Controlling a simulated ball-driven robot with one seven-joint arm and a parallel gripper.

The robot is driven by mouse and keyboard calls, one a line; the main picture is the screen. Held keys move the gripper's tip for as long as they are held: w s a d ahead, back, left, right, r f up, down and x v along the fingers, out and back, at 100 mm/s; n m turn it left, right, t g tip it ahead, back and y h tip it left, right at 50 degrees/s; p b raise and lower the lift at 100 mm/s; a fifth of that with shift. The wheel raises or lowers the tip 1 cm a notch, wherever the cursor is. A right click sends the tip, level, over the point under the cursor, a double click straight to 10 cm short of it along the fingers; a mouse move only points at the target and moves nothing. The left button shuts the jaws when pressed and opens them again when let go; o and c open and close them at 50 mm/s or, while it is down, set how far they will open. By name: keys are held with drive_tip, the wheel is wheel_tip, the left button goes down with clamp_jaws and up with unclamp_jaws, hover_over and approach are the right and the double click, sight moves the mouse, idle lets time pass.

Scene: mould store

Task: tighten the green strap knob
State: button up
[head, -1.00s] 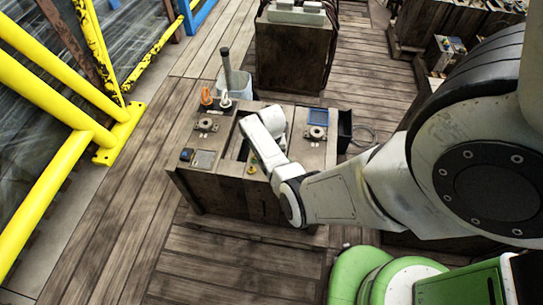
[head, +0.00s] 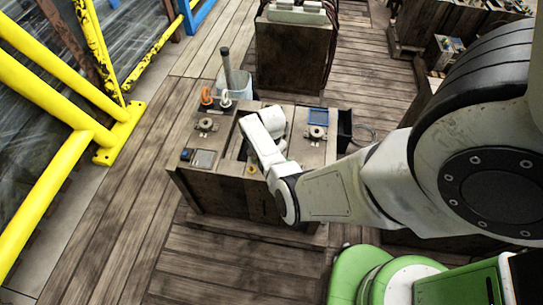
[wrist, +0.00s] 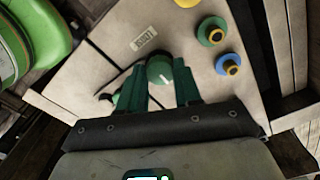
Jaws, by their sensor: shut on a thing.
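The green strap knob (wrist: 160,69), round with a pale mark on its face, sits between the two dark green fingers of my gripper (wrist: 160,78) in the wrist view. The fingers are shut on its sides. A small label (wrist: 143,39) lies on the pale panel (wrist: 105,62) just beyond the knob; I cannot read it surely. In the head view my arm's end covers the middle of the wooden crate bench (head: 228,186), and the knob and fingertips are hidden there.
A green-ringed knob (wrist: 211,31) and a blue knob (wrist: 229,64) stand close to the right of my gripper. A pale bucket (head: 238,84) and orange shackle (head: 207,97) stand on or behind the bench's back left. Yellow railing (head: 60,100) is at left.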

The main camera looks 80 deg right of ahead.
drive_tip(key=shift+m, duration=0.3)
drive_tip(key=o, duration=1)
drive_tip(key=shift+o, duration=0.2)
drive_tip(key=shift+r, duration=0.1)
wheel_tip(320, 180, up, 11)
drive_tip(key=p, duration=0.1)
drive_tip(key=shift+a+f, duration=0.1)
drive_tip(key=shift+f, duration=0.1)
drive_tip(key=s+a+r+n, duration=0.2)
drive_tip(key=a+n, duration=0.5)
drive_tip(key=a, duration=0.2)
drive_tip(key=s+a+r+n, duration=0.2)
drive_tip(key=a+n, duration=0.6)
drive_tip(key=a, duration=0.2)
drive_tip(key=s+a+r+n+t+b, duration=0.1)
drive_tip(key=a+r+n, duration=0.2)
drive_tip(key=a+n, duration=0.4)
drive_tip(key=a, duration=0.2)
drive_tip(key=shift+s+a+n, duration=0.3)
drive_tip(key=shift+s, duration=0.1)
